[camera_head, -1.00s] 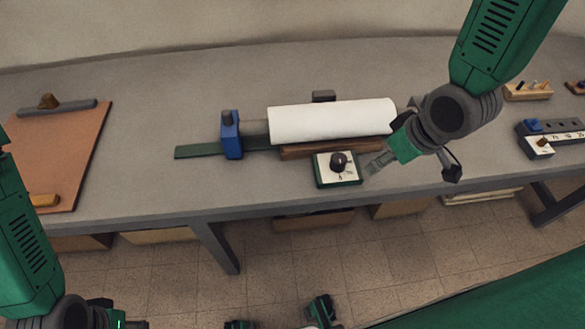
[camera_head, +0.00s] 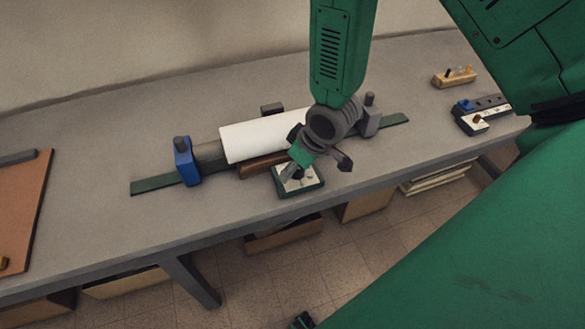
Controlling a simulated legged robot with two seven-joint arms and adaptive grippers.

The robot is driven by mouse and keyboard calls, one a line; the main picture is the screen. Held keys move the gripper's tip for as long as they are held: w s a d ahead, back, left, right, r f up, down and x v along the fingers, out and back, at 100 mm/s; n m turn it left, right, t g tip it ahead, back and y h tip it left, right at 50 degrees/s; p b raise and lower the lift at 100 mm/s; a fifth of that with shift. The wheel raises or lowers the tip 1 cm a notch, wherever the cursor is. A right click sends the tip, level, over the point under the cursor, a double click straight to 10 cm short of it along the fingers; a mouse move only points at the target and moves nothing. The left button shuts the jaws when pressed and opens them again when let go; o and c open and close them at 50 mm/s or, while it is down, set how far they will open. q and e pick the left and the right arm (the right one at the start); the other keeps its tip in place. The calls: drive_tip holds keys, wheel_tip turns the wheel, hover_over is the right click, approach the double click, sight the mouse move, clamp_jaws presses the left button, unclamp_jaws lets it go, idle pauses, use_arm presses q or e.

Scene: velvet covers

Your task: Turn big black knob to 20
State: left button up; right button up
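The big black knob (camera_head: 298,174) sits on the white dial face of a small green box (camera_head: 302,190) at the front of the bench. My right gripper (camera_head: 292,172) comes down from the top of the camera_head view and overlaps the knob and part of the dial. Its fingers are at the knob, but I cannot tell whether they touch or grip it. The knob's pointer and most of the dial marks are hidden or too small to read. My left gripper is not in view.
A white roll (camera_head: 262,136) lies behind the box, with a blue clamp (camera_head: 185,162) at its left and a brown wooden strip (camera_head: 262,165) in front. At the right are a blue-knobbed block (camera_head: 483,113) and a wooden block (camera_head: 454,77). Open bench lies left of the clamp.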

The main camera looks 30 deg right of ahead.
drive_tip(key=shift+w+f, duration=0.15)
drive_tip(key=shift+f, duration=0.3)
drive_tip(key=shift+d+f, duration=0.15)
drive_tip(key=shift+f, duration=0.05)
drive_tip(key=shift+w+d+f, duration=0.1)
drive_tip(key=shift+d+f, duration=0.15)
drive_tip(key=shift+d, duration=0.65)
drive_tip(key=c, duration=0.3)
drive_tip(key=shift+a, duration=0.1)
drive_tip(key=c, duration=0.7)
drive_tip(key=shift+a+r, duration=0.15)
drive_tip(key=shift+a, duration=0.2)
drive_tip(key=shift+c, duration=0.6)
drive_tip(key=shift+w+a, duration=0.15)
drive_tip(key=shift+a, duration=0.2)
drive_tip(key=shift+d, duration=0.45)
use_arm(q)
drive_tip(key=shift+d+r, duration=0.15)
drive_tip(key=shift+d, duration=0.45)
use_arm(e)
drive_tip(key=shift+a, duration=0.1)
